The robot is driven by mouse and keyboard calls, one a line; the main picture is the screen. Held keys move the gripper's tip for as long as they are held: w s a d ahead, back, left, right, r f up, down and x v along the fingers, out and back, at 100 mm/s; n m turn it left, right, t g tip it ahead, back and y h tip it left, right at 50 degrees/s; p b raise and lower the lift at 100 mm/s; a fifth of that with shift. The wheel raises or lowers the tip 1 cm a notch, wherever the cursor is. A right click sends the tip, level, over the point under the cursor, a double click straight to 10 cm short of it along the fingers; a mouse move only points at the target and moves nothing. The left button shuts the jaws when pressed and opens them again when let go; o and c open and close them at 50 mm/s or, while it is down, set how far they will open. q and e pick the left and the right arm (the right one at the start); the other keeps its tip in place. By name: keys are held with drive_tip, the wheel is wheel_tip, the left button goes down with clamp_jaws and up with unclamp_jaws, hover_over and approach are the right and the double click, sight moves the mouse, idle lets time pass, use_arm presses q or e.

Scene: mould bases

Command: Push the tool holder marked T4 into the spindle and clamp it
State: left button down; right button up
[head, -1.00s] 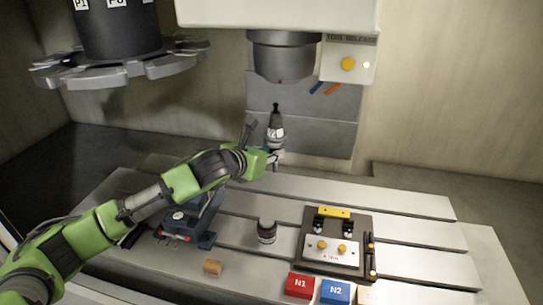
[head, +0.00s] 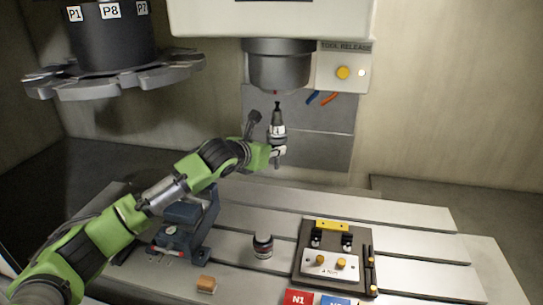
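A dark tapered tool holder (head: 277,119) with a white label stands upright under the spindle (head: 279,68); the label is too small to read surely. There is a small gap between its top and the spindle's underside. My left gripper (head: 278,150) is around the holder's lower part and appears shut on it. The tool release panel (head: 328,73) right of the spindle carries a yellow button (head: 343,73) and a small pale light. My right gripper is not in view.
A tool carousel (head: 115,76) hangs at the upper left. On the slotted table (head: 400,239) stand a blue vise (head: 185,228), a dark cylindrical piece (head: 263,246), a fixture plate (head: 323,281), a wooden block (head: 206,284) and a red N1 block (head: 298,298). The table's back right is clear.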

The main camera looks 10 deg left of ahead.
sight(272, 123)
use_arm(q)
drive_tip(key=shift+w+d+r+b, duration=0.1)
drive_tip(key=shift+w+r+b, duration=0.15)
drive_tip(key=shift+w, duration=0.4)
drive_tip(key=shift+w+r+b, duration=0.15)
drive_tip(key=shift+w+r, duration=0.1)
drive_tip(key=shift+w, duration=0.35)
drive_tip(key=shift+r+p, duration=0.85)
drive_tip(key=shift+p, duration=0.25)
drive_tip(key=shift+r+p, duration=2.3)
drive_tip(key=shift+p, duration=0.55)
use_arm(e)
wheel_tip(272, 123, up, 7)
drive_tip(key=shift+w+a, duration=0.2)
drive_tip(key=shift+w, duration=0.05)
use_arm(q)
drive_tip(key=shift+s+r+p, duration=0.1)
drive_tip(key=shift+s+p, duration=0.05)
drive_tip(key=shift+p, duration=0.45)
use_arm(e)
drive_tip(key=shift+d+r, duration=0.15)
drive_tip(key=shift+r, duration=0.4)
use_arm(q)
drive_tip(key=shift+p, duration=0.55)
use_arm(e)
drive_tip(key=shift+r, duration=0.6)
